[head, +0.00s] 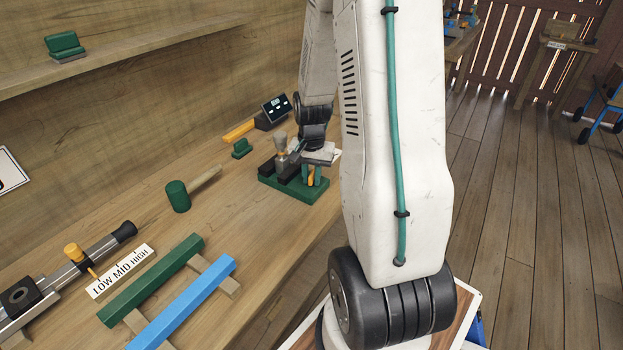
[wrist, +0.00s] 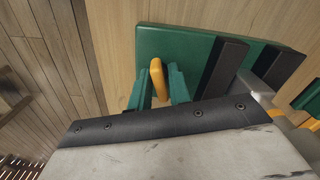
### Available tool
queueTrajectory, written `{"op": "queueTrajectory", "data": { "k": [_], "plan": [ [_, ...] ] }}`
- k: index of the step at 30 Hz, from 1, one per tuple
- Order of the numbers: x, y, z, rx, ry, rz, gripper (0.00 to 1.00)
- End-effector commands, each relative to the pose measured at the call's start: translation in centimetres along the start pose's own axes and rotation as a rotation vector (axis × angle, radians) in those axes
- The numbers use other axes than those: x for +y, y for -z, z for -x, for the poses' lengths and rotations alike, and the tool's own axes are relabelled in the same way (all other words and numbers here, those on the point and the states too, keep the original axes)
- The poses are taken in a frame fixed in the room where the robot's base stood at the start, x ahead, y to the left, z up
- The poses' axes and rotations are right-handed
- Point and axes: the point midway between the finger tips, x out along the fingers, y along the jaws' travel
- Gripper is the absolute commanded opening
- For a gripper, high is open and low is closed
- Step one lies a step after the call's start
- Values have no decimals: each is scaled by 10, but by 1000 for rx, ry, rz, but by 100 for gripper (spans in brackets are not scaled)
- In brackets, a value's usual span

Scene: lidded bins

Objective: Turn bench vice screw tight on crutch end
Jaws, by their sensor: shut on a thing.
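The bench vice (head: 300,190) stands on the bench, with a green base and dark jaws. In the wrist view its green base (wrist: 185,45) and two dark jaw bars (wrist: 222,68) show. A yellow screw handle (wrist: 157,75) stands between the green fingers of my gripper (wrist: 158,90), which is shut on it. In the head view my gripper (head: 314,176) is at the vice's right side. A greyish upright piece (head: 281,143) is at the jaws, and a pale shaft (wrist: 262,90) shows there in the wrist view. I cannot tell which part is the crutch end.
A green-headed mallet (head: 178,196), a green bar (head: 155,280) and a blue bar (head: 190,300) lie nearer on the bench. A metal tube with a black tip (head: 123,231) lies by a LOW MID HIGH label (head: 120,271). A small display (head: 276,108) is behind the vice.

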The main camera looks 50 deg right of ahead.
Motion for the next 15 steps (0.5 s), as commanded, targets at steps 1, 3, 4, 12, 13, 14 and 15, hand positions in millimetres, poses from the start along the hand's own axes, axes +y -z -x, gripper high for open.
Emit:
{"op": "queueTrajectory", "data": {
  "k": [1, 3, 4, 12, 13, 14, 15],
  "plan": [
    [-1, 1, 1, 3, 2, 1, 4],
    [-1, 1, 1, 3, 2, 2, 29],
    [-1, 1, 1, 3, 1, 2, 29],
    [0, 1, 2, 2, 1, 3, 29],
    [0, 1, 4, 2, 1, 3, 29],
    [0, 1, 6, 2, 1, 3, 29],
    [0, 1, 9, 4, 2, 3, 29]
  ]
}}
